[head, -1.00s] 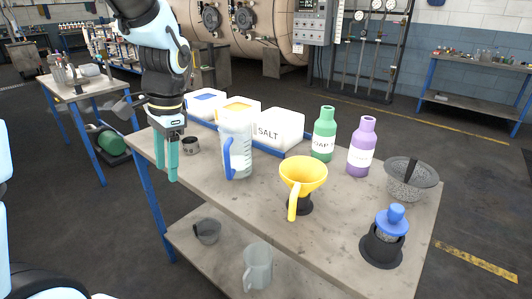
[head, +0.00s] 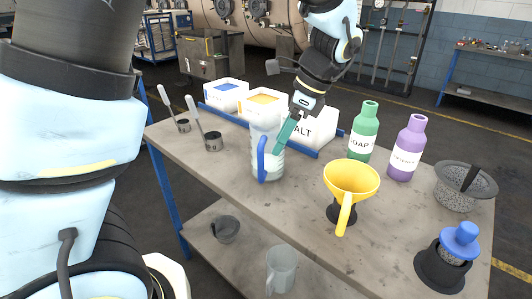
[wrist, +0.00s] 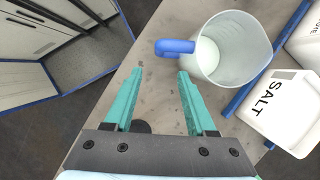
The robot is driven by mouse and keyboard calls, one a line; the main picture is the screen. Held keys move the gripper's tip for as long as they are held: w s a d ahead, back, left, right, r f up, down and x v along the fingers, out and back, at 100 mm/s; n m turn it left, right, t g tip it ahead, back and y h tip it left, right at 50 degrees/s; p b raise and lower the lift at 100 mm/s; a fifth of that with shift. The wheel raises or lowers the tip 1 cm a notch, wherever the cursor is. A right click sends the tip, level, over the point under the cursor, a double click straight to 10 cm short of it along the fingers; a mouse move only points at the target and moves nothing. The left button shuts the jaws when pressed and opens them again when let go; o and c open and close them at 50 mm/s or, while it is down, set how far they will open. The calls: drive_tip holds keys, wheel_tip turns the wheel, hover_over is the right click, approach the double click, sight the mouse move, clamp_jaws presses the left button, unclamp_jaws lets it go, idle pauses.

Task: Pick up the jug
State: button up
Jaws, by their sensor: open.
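The jug (head: 268,160) is clear, with a blue handle (head: 261,158) on its near side and some pale content. It stands upright on the tabletop. My gripper (head: 280,146) appears at the jug's upper right in the head view, partly overlapping it. In the wrist view, my gripper (wrist: 157,72) is open, with nothing between its teal fingers. The jug (wrist: 236,48) is to the right there, its blue handle (wrist: 175,46) just beyond the right fingertip. I cannot tell whether that finger touches it.
White tubs, one a salt tub (head: 319,125), stand behind the jug. A yellow funnel (head: 351,179), soap bottle (head: 363,135) and purple bottle (head: 407,150) are to the right. Metal cups with handles (head: 213,142) are left. A clear pitcher (head: 282,268) is on the lower shelf.

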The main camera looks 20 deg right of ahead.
sight(263, 167)
drive_tip(key=shift+a+p+x, duration=0.2)
drive_tip(key=shift+p+x, duration=0.35)
drive_tip(key=shift+x, duration=1.85)
drive_tip(key=shift+a+p+x, duration=0.15)
drive_tip(key=shift+p+x, duration=0.35)
drive_tip(key=shift+x, duration=1.9)
drive_tip(key=shift+w+r, duration=0.1)
drive_tip(key=shift+r, duration=0.05)
clamp_jaws()
